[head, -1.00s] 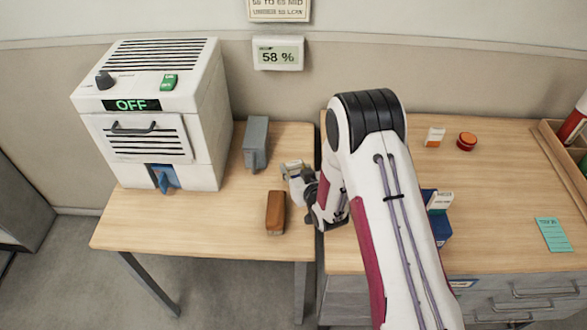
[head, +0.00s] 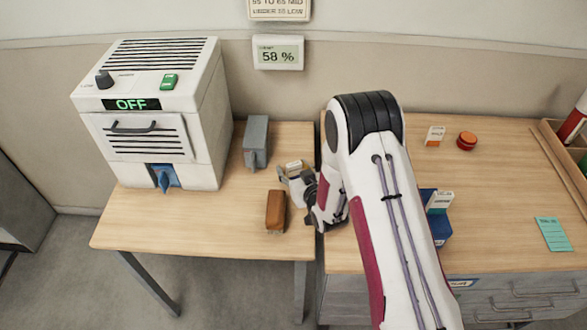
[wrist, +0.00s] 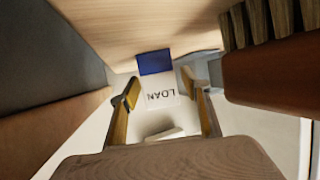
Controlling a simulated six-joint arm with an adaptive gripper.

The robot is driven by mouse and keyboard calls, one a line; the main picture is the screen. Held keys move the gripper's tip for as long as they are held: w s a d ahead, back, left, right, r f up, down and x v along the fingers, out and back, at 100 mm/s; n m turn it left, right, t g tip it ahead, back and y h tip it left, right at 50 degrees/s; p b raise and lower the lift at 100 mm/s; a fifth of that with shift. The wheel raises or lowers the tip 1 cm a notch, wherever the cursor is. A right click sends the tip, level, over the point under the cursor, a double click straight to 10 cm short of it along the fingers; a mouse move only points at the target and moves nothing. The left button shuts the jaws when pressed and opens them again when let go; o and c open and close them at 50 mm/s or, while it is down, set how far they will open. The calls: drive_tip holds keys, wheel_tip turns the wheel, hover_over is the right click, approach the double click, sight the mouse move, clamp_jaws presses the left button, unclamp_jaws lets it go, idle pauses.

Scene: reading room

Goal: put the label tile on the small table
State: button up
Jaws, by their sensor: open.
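The white label tile reading LOAN, with a blue end, lies between and just past the fingers of my gripper (wrist: 158,88) in the wrist view; its blue part (wrist: 155,62) is clear of them. In the head view a small pale piece, which looks like the tile (head: 294,164), shows at the far side of my gripper (head: 290,177), over the small table (head: 200,225) at left. My gripper is open, its fingers apart on either side of the tile. Whether the fingers touch the tile cannot be told.
A brown block (head: 276,211) and a grey upright block (head: 256,143) stand close on either side of my gripper. A white machine reading OFF (head: 150,125) fills the table's left.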

sight(297, 166)
drive_tip(key=shift+r, duration=0.15)
drive_tip(key=shift+v, duration=1.65)
wheel_tip(297, 166, up, 3)
drive_tip(key=shift+w+f, duration=0.1)
drive_tip(key=shift+r, duration=2.05)
drive_tip(key=shift+r, duration=0.15)
